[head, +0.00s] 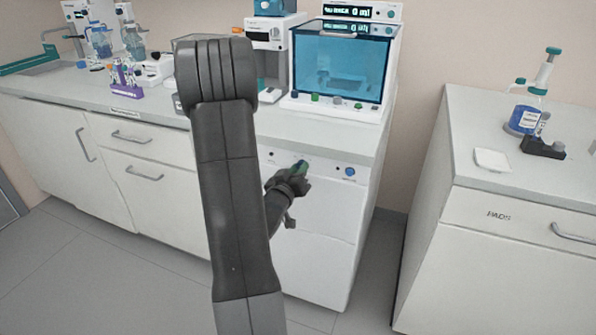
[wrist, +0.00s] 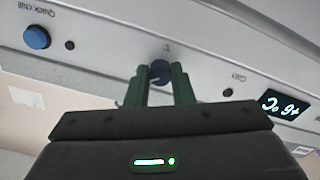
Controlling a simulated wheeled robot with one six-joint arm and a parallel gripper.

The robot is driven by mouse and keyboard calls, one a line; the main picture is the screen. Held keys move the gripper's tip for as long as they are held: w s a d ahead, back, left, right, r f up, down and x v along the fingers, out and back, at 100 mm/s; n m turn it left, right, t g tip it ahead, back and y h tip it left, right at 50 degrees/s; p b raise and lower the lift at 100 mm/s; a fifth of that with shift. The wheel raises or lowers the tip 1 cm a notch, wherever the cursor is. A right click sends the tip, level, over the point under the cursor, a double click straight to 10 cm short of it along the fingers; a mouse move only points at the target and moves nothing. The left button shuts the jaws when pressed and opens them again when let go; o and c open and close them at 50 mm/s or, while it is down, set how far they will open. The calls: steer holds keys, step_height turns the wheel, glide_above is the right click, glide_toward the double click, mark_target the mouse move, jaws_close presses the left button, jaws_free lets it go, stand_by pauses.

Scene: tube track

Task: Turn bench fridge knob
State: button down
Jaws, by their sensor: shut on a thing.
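The bench fridge (head: 318,238) is a white unit under the counter, with a control strip along its top front. In the wrist view, a small dark blue knob (wrist: 160,72) sits on this strip between the green fingers of my gripper (wrist: 160,80). The fingers are shut on the knob, one on each side. In the head view, my gripper (head: 301,167) reaches the strip near its middle, and its fingers hide the knob there.
A blue "Quick chill" button (wrist: 37,38) and a lit display (wrist: 283,106) flank the knob on the strip. A teal-windowed device (head: 340,62) stands on the counter above. A second white cabinet (head: 520,235) stands at right, with a floor gap between.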

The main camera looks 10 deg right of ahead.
steer(key=n, duration=0.5)
steer(key=shift+n+p, duration=0.7)
steer(key=shift+n, duration=1.8)
steer(key=c, duration=1.3)
jaws_free()
steer(key=shift+o, duration=0.2)
steer(key=shift+s, duration=0.1)
steer(key=v, duration=1.3)
steer(key=shift+s+a+b, duration=0.25)
steer(key=shift+s+b, duration=0.05)
steer(key=shift+b, duration=0.05)
